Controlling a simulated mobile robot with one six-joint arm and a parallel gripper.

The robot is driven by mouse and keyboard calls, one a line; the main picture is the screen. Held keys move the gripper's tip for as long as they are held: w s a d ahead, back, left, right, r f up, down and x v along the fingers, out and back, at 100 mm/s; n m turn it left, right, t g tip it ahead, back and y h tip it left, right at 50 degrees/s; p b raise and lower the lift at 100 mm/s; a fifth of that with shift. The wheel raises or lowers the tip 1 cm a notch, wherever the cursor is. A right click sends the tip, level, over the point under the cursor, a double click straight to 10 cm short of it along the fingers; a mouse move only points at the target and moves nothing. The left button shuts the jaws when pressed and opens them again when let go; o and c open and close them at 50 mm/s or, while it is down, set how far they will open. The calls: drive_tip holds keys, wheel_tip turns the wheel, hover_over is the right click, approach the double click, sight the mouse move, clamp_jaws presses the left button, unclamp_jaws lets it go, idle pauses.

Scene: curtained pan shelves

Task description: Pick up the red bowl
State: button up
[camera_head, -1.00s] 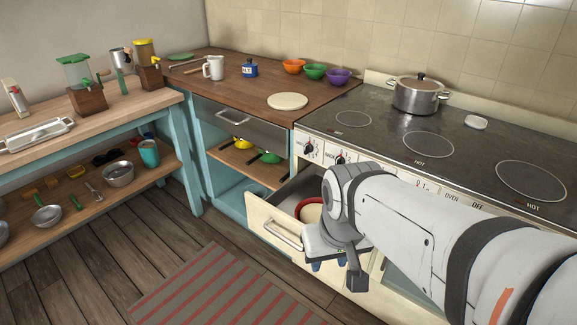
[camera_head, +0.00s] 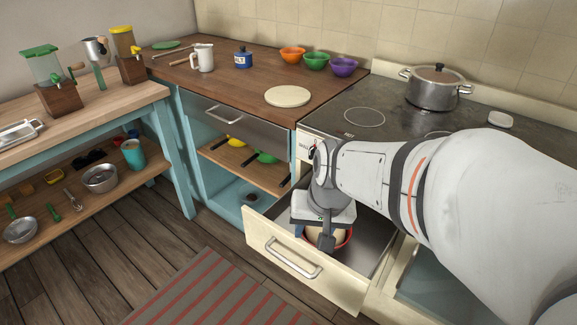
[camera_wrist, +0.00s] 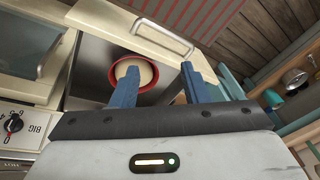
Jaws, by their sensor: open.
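The red bowl (camera_head: 341,240) sits inside the open drawer below the stove, mostly hidden by my gripper in the head view. In the head view my gripper (camera_head: 318,236) is over the drawer, pointing down above the bowl. Whether the fingers touch the rim cannot be told.
The drawer (camera_head: 290,262) has a cream front with a metal handle and tall walls around the bowl. The stove (camera_head: 400,125) with a steel pot (camera_head: 433,92) is above.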

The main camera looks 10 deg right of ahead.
drive_tip(key=w+d+f+m+b, duration=0.2)
drive_tip(key=w+d+f+m, duration=0.15)
drive_tip(key=f, duration=0.35)
drive_tip(key=w+d+f+m+b, duration=0.3)
drive_tip(key=w+f+m, duration=0.15)
drive_tip(key=f, duration=0.25)
drive_tip(key=m+t+b, duration=0.1)
drive_tip(key=m+b, duration=0.2)
drive_tip(key=m, duration=0.2)
hover_over(337, 244)
drive_tip(key=s+a, duration=0.1)
drive_tip(key=s, duration=0.2)
wheel_tip(337, 244, down, 8)
drive_tip(key=x, duration=0.3)
drive_tip(key=shift+w+b, duration=0.15)
drive_tip(key=shift+b, duration=0.25)
drive_tip(key=x, duration=0.1)
drive_tip(key=b+x, duration=0.1)
drive_tip(key=x, duration=0.1)
drive_tip(key=d+b+x, duration=0.1)
drive_tip(key=x, duration=0.1)
drive_tip(key=shift+w, duration=0.35)
drive_tip(key=shift+r, duration=0.1)
clamp_jaws()
